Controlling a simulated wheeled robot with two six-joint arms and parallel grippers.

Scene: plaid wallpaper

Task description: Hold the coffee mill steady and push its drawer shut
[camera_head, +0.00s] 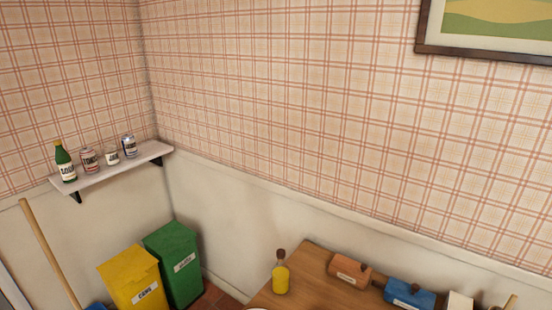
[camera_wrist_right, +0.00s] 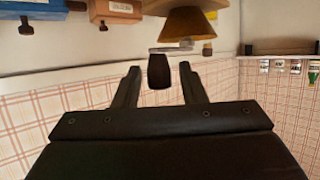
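The right wrist view is upside down. At its top edge is what looks like the coffee mill, with a brass-coloured dome (camera_wrist_right: 188,24), a thin grey crank arm and a dark brown crank knob (camera_wrist_right: 159,72). Its body is mostly cut off and its drawer is not visible. My right gripper (camera_wrist_right: 160,70) is open, its two dark fingers well apart. The knob appears between the fingers in the picture, with nothing visibly gripped; I cannot tell its depth. The mill and both grippers are out of the head view.
On the wooden table (camera_head: 318,277) stand a yellow bottle-like object (camera_head: 281,279), a brown box (camera_head: 350,271) and a blue box (camera_head: 409,293). A yellow bin (camera_head: 132,276) and a green bin (camera_head: 175,262) stand left of it. A wall shelf (camera_head: 112,165) holds a bottle and several cans.

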